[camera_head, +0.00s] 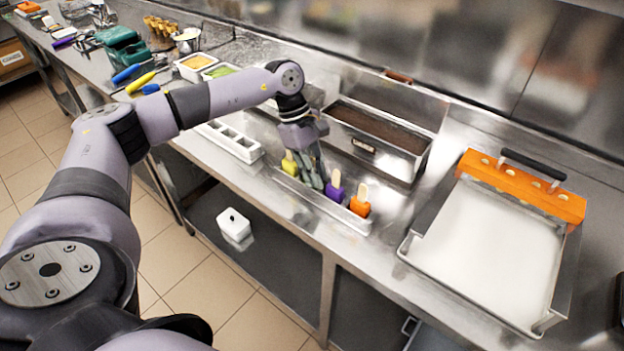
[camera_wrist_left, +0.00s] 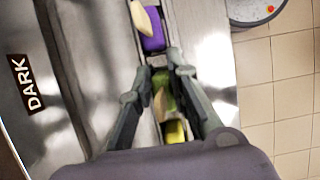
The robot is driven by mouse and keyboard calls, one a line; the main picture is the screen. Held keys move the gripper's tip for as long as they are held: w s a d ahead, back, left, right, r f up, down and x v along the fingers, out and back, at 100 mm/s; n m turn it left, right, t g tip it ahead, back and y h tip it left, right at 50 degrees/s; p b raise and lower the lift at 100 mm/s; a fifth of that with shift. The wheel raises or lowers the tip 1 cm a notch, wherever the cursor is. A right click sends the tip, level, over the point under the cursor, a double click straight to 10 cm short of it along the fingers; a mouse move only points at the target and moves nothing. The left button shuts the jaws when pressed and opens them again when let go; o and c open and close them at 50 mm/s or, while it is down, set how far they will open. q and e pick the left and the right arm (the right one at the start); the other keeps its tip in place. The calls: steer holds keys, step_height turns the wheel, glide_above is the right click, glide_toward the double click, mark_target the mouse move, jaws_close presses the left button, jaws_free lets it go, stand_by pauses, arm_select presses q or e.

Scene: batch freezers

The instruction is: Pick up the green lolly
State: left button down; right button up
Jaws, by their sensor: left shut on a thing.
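My left gripper (camera_head: 316,183) reaches down to a narrow steel tray (camera_head: 285,180) near the counter's front edge. In the left wrist view its fingers (camera_wrist_left: 165,75) are shut on the green lolly (camera_wrist_left: 166,101), whose pale stick shows between them. In the head view the fingers hide the green lolly. The yellow lolly (camera_head: 289,165) stands on one side of the gripper, also seen in the wrist view (camera_wrist_left: 174,133). The purple lolly (camera_head: 334,192) stands on the other side, with the orange lolly (camera_head: 359,207) beyond it. My right gripper is not in view.
A steel container of dark chocolate (camera_head: 380,128) marked "DARK" (camera_wrist_left: 25,82) stands just behind. A white mould (camera_head: 228,140) lies to the left. To the right is a white-surfaced tray (camera_head: 490,250) with an orange bar (camera_head: 520,187). Tubs and tools crowd the far left.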

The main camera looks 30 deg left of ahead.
arm_select(q)
steer(key=shift+r, duration=0.85)
step_height(320, 180, up, 25)
steer(key=p, duration=0.3)
steer(key=shift+r, duration=0.2)
stand_by(0.4)
